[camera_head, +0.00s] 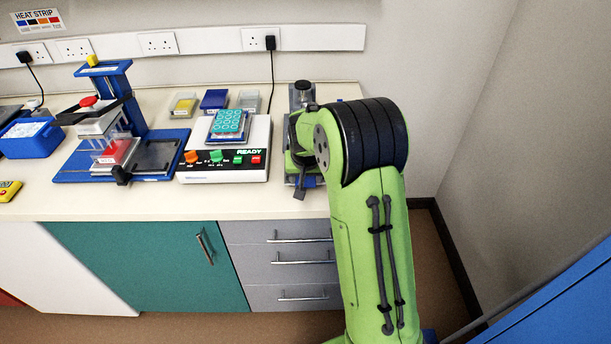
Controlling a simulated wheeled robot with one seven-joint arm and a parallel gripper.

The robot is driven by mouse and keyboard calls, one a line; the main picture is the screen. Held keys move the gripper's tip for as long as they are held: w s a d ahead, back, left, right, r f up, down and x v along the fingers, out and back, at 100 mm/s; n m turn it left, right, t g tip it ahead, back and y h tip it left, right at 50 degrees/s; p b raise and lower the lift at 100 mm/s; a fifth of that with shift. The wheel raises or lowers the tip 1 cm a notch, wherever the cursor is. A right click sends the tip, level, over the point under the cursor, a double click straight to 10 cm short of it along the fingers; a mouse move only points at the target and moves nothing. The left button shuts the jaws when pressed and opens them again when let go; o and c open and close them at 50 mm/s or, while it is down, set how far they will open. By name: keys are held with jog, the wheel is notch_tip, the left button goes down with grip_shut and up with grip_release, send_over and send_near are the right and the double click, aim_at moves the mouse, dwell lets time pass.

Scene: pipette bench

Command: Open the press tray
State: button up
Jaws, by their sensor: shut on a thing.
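A device that I take for the press (302,93) stands at the right end of the bench, with a dark column and knob on top and a grey-blue base. My green arm hides much of it. My gripper (301,163) is at the front of this device, low over its base, and only partly shows behind the arm. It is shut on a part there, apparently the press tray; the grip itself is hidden. A short dark piece (300,191) sticks out toward the bench's front edge. How far the tray is out cannot be seen.
Left of the press, a white heater (225,170) marked READY carries a teal well plate (227,121). Further left are a blue stand (145,115) with a black lever and a blue tub (30,138). Small boxes (214,99) stand behind. Bare bench lies in front.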

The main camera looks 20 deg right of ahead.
jog(key=shift+w, duration=0.2)
jog(key=o, duration=1.5)
jog(key=shift+r, duration=0.1)
jog(key=p+v, duration=0.2)
jog(key=v, duration=1.3)
jog(key=shift+s+r+p, duration=0.15)
jog(key=shift+r+p, duration=0.15)
jog(key=s+a+r+n, duration=0.1)
jog(key=s+a, duration=0.1)
jog(key=s, duration=0.6)
jog(key=s+a+n+t+y, duration=0.1)
jog(key=s+a+n, duration=0.1)
jog(key=s, duration=0.7)
jog(key=s+a+r+n, duration=0.1)
jog(key=s+a, duration=0.2)
jog(key=s, duration=0.5)
jog(key=shift+s+a+r+n+y, duration=0.3)
jog(key=shift+s+a+y, duration=0.1)
